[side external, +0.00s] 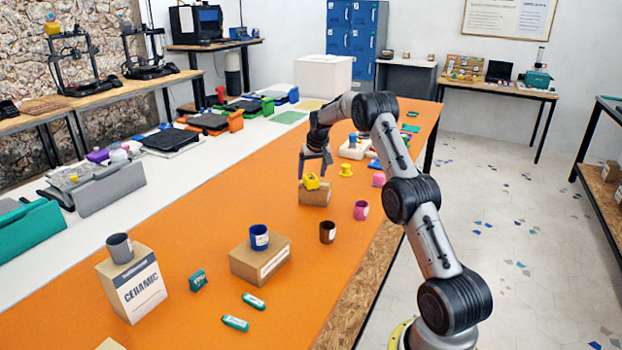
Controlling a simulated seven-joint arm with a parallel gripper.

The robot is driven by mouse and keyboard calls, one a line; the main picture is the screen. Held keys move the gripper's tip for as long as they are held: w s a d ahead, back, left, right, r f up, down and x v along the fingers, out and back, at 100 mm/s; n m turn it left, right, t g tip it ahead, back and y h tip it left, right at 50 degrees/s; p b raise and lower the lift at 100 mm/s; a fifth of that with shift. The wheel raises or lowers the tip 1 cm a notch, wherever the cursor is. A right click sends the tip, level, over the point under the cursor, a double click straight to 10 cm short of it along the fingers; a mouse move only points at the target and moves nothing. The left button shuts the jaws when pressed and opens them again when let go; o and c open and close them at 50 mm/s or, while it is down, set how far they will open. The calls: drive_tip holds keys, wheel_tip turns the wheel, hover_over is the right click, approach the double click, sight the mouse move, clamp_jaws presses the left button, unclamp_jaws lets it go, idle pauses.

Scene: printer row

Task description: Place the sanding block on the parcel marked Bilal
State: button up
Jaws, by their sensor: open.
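My gripper (314,166) is open, fingers pointing down, just above a small yellow object (311,182) on a small cardboard box (314,198). I cannot tell whether they touch. A cardboard parcel (262,264) with a white label on its front bears a blue mug (259,238); the label is too small to read. A taller box marked CERAMIC (141,288) has a grey mug (120,248) on top. I cannot read the name Bilal anywhere or tell for sure which object is the sanding block. A green block (198,280) lies between the two boxes.
Two green-and-white items (235,323) lie near the front. A brown mug (328,232), a pink mug (361,210) and a yellow spool-like piece (346,170) stand right of the small box. The orange mat (190,225) is clear at left centre.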

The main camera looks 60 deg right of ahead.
drive_tip(key=v, duration=0.9)
drive_tip(key=s+a+r+n+t+y, duration=0.15)
drive_tip(key=s+a+r, duration=0.35)
drive_tip(key=a, duration=0.8)
drive_tip(key=s+a+r+n, duration=0.3)
drive_tip(key=a+r, duration=0.4)
drive_tip(key=a, duration=0.6)
drive_tip(key=s+a+f+n+y, duration=0.1)
drive_tip(key=s+a+f+n, duration=0.1)
drive_tip(key=s+a, duration=0.6)
drive_tip(key=s+a+f+n, duration=0.2)
drive_tip(key=s+a, duration=0.5)
drive_tip(key=s, duration=0.6)
drive_tip(key=shift+s+a+f+t+y, duration=0.2)
drive_tip(key=shift+a+f+t+y, duration=0.15)
drive_tip(key=shift+a+f+t, duration=0.15)
drive_tip(key=shift+d+n, duration=0.1)
drive_tip(key=shift+n, duration=0.15)
drive_tip(key=shift+o, duration=0.4)
drive_tip(key=shift+w, duration=0.1)
